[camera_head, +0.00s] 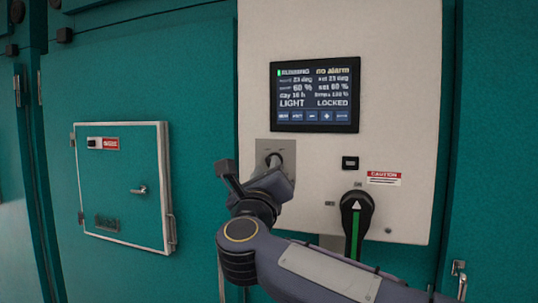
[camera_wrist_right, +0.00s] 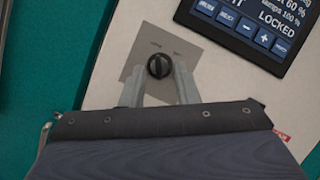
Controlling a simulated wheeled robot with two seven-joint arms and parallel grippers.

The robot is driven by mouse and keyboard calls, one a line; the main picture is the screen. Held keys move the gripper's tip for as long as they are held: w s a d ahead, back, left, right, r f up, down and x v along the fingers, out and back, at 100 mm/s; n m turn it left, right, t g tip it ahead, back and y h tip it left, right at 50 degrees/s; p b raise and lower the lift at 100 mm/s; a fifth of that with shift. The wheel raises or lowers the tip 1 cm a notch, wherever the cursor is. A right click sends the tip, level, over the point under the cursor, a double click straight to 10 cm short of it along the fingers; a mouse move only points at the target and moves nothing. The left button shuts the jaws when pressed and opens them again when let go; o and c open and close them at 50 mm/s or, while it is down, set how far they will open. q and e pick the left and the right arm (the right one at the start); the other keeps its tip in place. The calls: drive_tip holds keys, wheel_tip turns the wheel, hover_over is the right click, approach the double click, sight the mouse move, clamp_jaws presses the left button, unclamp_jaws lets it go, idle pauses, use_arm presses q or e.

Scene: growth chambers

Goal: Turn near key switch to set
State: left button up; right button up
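The near key switch (camera_wrist_right: 158,66) is a round black knob on a grey square plate (camera_wrist_right: 138,54), with small labels above it too blurred to read. In the head view the plate (camera_head: 262,147) sits below the screen's left end, and my gripper partly hides it. My right gripper (camera_wrist_right: 157,74) points at the switch, its two grey fingers on either side of the knob with visible gaps. Whether the fingertips reach past the knob's face, I cannot tell. The screen (camera_head: 317,95) reads LIGHT and LOCKED. My left gripper is not in view.
The white panel (camera_head: 405,130) also carries a black rotary handle (camera_head: 356,222) with a green stripe, close to my right arm, and a small black button (camera_head: 350,163). A teal hatch (camera_head: 122,180) with a latch is on the left.

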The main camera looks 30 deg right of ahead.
sight(267, 164)
drive_tip(key=p+x, duration=0.1)
drive_tip(key=x, duration=0.2)
drive_tip(key=shift+w+d+r, duration=0.1)
drive_tip(key=shift+w+r, duration=0.05)
drive_tip(key=shift+w, duration=0.25)
drive_tip(key=shift+w+d, duration=0.15)
drive_tip(key=shift+d, duration=0.05)
